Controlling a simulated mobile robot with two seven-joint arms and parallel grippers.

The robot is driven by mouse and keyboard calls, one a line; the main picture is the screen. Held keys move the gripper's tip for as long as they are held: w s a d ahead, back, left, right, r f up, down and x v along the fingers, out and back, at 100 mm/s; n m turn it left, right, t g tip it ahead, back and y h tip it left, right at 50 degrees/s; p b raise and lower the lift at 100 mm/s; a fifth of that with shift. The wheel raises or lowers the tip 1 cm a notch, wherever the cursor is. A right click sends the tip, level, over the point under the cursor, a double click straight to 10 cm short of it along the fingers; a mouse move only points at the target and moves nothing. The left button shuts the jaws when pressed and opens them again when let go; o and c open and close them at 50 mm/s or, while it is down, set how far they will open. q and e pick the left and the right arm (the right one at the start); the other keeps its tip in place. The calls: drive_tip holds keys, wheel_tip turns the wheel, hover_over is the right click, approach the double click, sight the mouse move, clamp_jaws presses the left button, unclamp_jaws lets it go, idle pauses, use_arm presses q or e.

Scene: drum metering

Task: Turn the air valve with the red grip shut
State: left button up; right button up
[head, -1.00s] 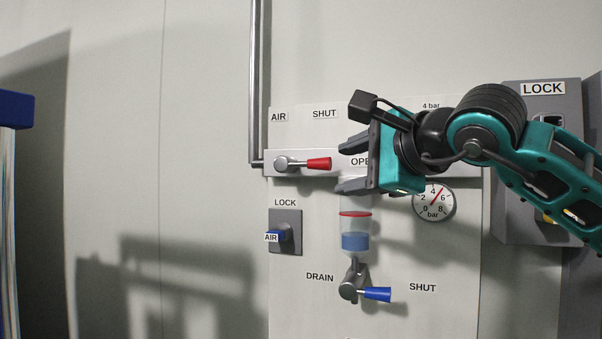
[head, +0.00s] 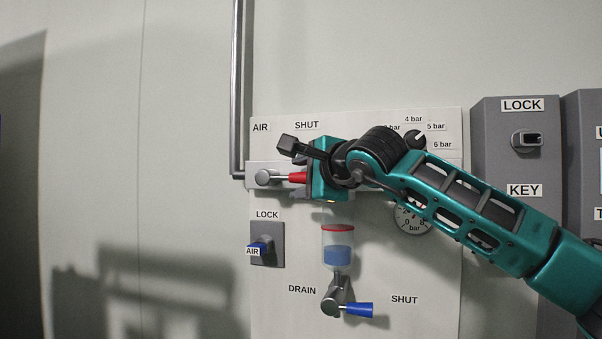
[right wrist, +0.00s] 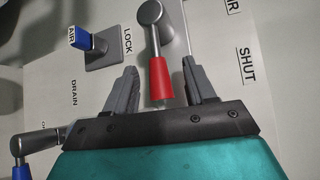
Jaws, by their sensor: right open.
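The air valve has a grey metal hub (head: 264,177) and a lever with a red grip (head: 298,177). The lever points right, level, in the head view, below the SHUT label (head: 307,125). My right gripper (head: 297,177) is at the red grip. In the right wrist view, the red grip (right wrist: 160,82) lies between the two open fingers of the gripper (right wrist: 156,85), with gaps on both sides. The outer end of the grip is close to the palm. In the head view the gripper body hides the grip's right end and the OPEN label. My left gripper is not in view.
A blue-grip drain valve (head: 358,309) sits below a clear bowl (head: 338,250). A blue AIR key (head: 258,249) is in the lock plate at left. A gauge (head: 412,219) is partly behind my arm. Grey lock boxes (head: 515,180) stand at right.

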drive_tip(key=shift+w+a, duration=0.2)
drive_tip(key=shift+w, duration=0.15)
clamp_jaws()
idle(0.4)
